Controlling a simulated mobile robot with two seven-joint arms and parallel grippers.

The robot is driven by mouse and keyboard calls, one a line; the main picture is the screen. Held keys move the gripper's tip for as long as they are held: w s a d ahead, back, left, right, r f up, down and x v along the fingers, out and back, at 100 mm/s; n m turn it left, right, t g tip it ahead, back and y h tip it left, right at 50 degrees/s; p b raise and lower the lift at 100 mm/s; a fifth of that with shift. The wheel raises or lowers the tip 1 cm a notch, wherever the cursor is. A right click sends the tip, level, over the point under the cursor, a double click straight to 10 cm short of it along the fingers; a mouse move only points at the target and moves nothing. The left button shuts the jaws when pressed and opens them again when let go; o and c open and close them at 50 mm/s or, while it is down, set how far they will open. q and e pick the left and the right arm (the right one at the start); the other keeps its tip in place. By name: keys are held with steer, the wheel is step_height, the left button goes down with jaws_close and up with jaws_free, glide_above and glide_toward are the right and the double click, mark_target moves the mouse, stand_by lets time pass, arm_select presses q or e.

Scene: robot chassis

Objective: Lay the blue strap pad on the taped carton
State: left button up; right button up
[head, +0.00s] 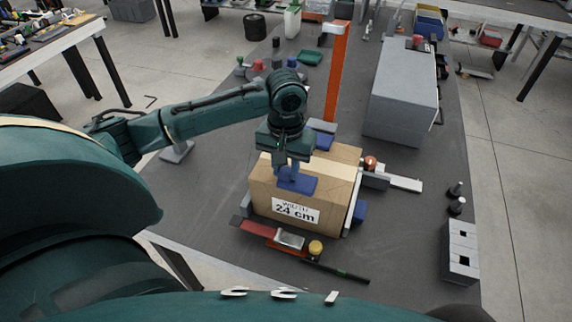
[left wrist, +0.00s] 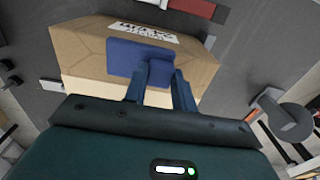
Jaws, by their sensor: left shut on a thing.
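I cannot tell whether the pad touches the carton. My right gripper is not in view.
Other blue pieces sit behind the carton (head: 323,139) and at its right side (head: 360,212). Red and metal clamp parts (head: 258,228) lie in front. An orange post (head: 336,75) rises behind, and a grey block (head: 402,95) stands back right. Bare mat lies left of the carton.

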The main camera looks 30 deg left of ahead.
mark_target(286, 171)
arm_select(q)
steer(key=shift+f, duration=0.1)
steer(key=o, duration=0.9)
steer(key=shift+o, duration=0.2)
step_height(286, 171, up, 12)
steer(key=shift+r, duration=0.2)
steer(key=shift+f, duration=0.1)
